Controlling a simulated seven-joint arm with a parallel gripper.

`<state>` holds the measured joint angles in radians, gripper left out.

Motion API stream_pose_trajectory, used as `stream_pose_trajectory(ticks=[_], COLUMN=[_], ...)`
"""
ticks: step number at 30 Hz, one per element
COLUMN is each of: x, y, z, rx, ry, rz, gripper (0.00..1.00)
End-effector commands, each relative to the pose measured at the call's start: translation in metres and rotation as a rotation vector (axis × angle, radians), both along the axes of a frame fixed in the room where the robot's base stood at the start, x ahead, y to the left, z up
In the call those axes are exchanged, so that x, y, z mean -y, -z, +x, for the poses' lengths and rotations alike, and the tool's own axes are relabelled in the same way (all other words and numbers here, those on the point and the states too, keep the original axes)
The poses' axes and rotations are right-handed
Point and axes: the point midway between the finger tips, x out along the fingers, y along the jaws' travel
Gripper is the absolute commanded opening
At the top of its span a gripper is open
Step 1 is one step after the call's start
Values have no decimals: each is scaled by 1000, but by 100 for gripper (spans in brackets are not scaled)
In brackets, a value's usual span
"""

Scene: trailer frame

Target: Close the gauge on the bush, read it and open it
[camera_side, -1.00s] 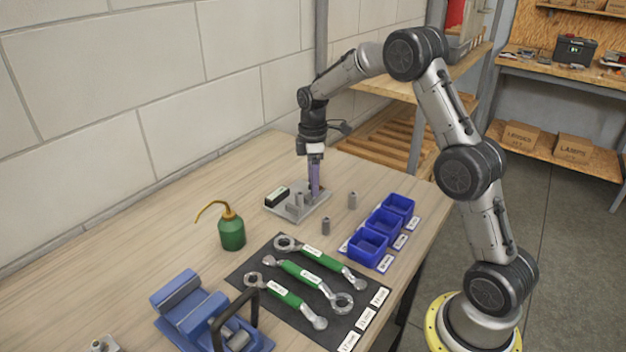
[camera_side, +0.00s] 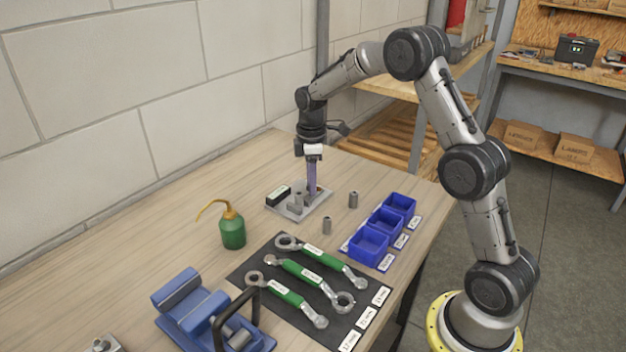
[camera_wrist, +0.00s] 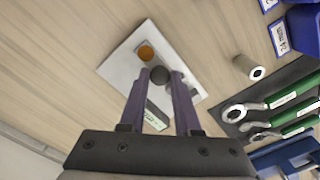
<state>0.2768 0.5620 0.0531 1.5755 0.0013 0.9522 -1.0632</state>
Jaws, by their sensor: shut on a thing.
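The gauge is a pale grey plate (camera_side: 318,206) on the bench with a black box (camera_side: 277,197) and short grey posts (camera_side: 297,203) on it. My gripper (camera_side: 312,195) points straight down over the plate's far right part, its purple fingers low beside the posts. In the wrist view, my fingertips (camera_wrist: 160,77) are shut on a dark round knob (camera_wrist: 159,75). An orange round part (camera_wrist: 146,53) lies just beyond it on the plate. A pale green display (camera_wrist: 155,116) shows partly between the fingers; no reading is legible. I cannot tell whether a bush sits in the gauge.
Two loose grey bushes (camera_side: 326,225) (camera_side: 353,200) stand right of the plate. Blue bins (camera_side: 369,246) line the right edge. Green-handled wrenches (camera_side: 300,270) lie on a dark mat (camera_side: 250,270). An oil can (camera_side: 232,231) and a blue vice (camera_side: 205,312) stand nearer.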

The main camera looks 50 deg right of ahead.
Motion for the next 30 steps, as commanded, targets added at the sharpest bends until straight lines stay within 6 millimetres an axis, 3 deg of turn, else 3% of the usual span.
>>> stream_pose_trajectory(ticks=[2, 3, 7, 20, 30], x=[1, 2, 2, 1, 2], y=[-1, -1, -1, -8, -74], z=[0, 0, 0, 1, 1], rx=[2, 2, 2, 4, 7], ry=[1, 1, 1, 0, 0], rz=[-2, -2, -2, -3, -3], gripper=[0, 37, 60, 62, 62])
